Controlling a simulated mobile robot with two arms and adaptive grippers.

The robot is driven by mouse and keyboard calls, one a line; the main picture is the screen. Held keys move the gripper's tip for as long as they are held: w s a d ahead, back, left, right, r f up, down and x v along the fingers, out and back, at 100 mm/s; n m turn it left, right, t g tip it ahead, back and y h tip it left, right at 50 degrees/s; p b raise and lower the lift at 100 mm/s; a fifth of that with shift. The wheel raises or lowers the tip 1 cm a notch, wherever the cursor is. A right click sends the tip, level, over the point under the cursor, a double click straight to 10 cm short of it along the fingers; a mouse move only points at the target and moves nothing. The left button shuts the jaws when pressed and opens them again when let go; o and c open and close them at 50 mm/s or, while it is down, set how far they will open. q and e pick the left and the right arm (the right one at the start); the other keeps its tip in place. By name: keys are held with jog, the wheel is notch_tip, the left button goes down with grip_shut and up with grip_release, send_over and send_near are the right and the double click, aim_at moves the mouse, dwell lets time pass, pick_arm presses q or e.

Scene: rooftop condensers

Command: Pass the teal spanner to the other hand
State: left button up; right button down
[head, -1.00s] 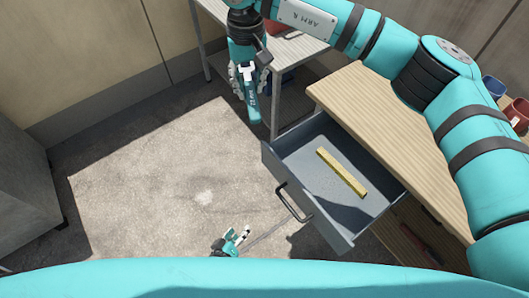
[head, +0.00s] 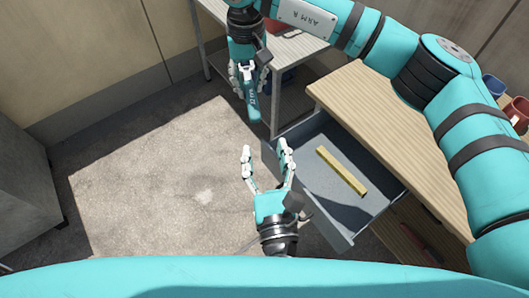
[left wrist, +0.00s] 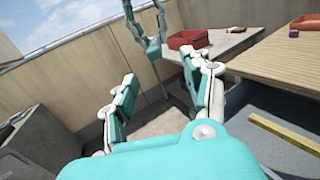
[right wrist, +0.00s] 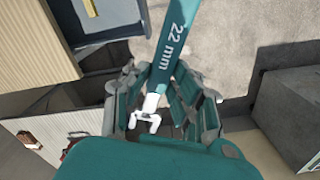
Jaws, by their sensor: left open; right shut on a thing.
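The teal spanner (head: 252,103) is in my right gripper (head: 249,84) at the top of the head view, its handle pointing down the picture. In the right wrist view the spanner (right wrist: 173,45) is marked "22 mm" and its pale open jaw lies between the fingers. My left gripper (head: 265,148) is open and empty below the spanner in the head view, fingers pointing up the picture, with a gap between them and the handle's end. In the left wrist view its spread fingers (left wrist: 161,85) frame an empty space, with part of my right gripper (left wrist: 149,40) beyond.
An open grey drawer (head: 303,158) holding a yellow bar (head: 342,172) is close to the right of my left gripper. A wooden worktop (head: 385,125) lies above it. A pale table (head: 290,48) with a red box (left wrist: 188,39) stands behind.

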aim_at(255, 104)
pick_arm(q)
jog(key=shift+n, duration=0.3)
jog(key=w+a, duration=0.1)
jog(key=w, duration=0.6)
jog(key=w+a, duration=0.1)
jog(key=w, duration=0.3)
jog(key=shift+w+a+r, duration=0.25)
jog(key=shift+w+a, duration=0.05)
jog(key=shift+c, duration=0.4)
jog(key=shift+d, duration=0.1)
grip_shut()
pick_arm(e)
jog(key=c, duration=1)
grip_release()
jog(key=shift+c, duration=0.2)
